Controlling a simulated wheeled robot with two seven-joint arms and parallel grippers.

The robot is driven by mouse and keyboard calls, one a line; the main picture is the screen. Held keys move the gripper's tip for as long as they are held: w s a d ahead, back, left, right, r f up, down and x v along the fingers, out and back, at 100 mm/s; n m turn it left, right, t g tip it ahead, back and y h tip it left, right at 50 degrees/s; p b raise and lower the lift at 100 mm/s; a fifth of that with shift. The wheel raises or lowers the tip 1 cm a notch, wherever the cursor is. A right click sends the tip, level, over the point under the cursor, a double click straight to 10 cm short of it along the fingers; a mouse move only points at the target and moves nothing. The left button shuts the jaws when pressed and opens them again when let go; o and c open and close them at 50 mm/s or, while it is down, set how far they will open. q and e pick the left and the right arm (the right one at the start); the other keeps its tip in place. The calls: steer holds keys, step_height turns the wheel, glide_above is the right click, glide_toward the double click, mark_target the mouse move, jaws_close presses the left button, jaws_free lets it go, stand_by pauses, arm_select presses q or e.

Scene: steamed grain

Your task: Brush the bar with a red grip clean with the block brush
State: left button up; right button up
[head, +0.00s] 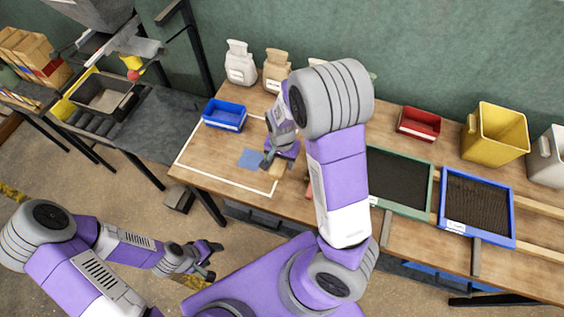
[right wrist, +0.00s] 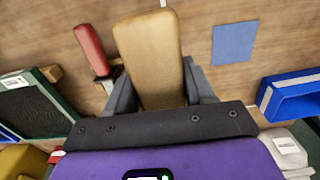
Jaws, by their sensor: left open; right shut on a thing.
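The tan wooden block (right wrist: 150,50), which looks like the back of the block brush, is between the fingers of my right gripper (right wrist: 160,90) in the right wrist view. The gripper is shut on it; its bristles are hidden. The bar with a red grip (right wrist: 90,48) lies left of the block there, apart from it. Its dark part runs toward my gripper and is partly hidden. My left gripper (head: 207,260) is open and empty, off the bench's front edge.
A blue square pad (head: 251,158) lies beside the right gripper, inside a white outline. A blue bin (head: 224,115) stands behind. Green-framed (head: 432,185) and blue-framed (head: 510,220) trays lie to the right. Red (head: 420,123) and yellow (head: 497,133) bins stand at the back.

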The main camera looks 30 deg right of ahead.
steer(key=o, duration=0.4)
steer(key=shift+c, duration=1.2)
steer(key=shift+d, duration=0.25)
steer(key=d+r+p, duration=0.2)
steer(key=d+p, duration=0.2)
steer(key=d, duration=0.4)
steer(key=d+r+p, duration=0.3)
steer(key=d, duration=0.5)
steer(key=shift+d+f+b, duration=0.15)
steer(key=shift+f+b, duration=1.25)
steer(key=shift+f, duration=0.75)
steer(key=shift+d+f+b, duration=0.1)
steer(key=shift+f+b, duration=1.3)
steer(key=shift+f, duration=0.75)
